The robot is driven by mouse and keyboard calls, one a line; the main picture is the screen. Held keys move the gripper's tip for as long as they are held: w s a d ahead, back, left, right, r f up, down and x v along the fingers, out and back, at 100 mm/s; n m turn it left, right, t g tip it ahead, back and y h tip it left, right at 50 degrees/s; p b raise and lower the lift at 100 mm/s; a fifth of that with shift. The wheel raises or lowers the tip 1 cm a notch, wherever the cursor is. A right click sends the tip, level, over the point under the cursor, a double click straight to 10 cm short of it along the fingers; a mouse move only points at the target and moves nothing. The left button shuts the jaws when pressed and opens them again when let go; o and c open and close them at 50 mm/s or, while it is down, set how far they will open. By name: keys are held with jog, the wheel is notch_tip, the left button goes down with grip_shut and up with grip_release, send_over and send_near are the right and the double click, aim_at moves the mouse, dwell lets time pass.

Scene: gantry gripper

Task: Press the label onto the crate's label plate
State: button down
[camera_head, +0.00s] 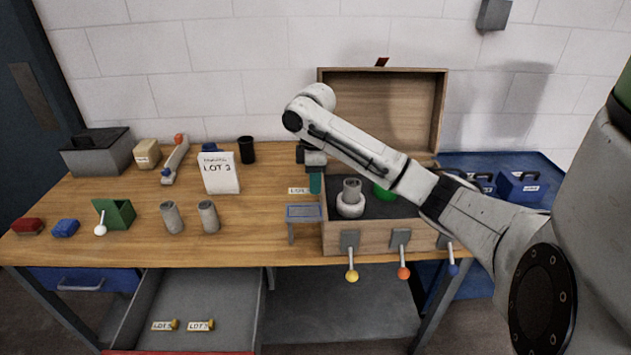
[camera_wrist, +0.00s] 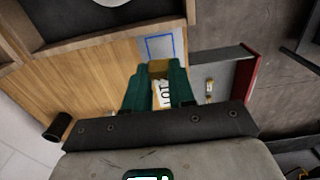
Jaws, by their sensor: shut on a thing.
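My gripper (camera_head: 314,184) has green fingers shut on a small label (camera_head: 298,190) with a yellow grip and "LOT" lettering. In the wrist view, the label (camera_wrist: 163,94) shows between my fingertips (camera_wrist: 158,85); its number is not readable. The crate (camera_head: 350,236) is a wooden box with its lid open, at the right of the bench. The label plate (camera_head: 304,212) is a grey plate with a blue outline at the crate's left front. In the wrist view, the plate (camera_wrist: 160,47) lies just beyond my fingertips. The label appears apart from the plate.
A card (camera_head: 219,172) reads "LOT 3". Two more labels lie in the open drawer (camera_head: 245,300). Grey cylinders (camera_head: 172,217) stand left of the plate.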

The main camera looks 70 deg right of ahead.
dwell(0.3)
jog(key=b, duration=0.3)
send_over(315, 211)
jog(key=shift+f, duration=3.3)
jog(key=shift+f, duration=0.25)
jog(key=shift+c, duration=2)
grip_release()
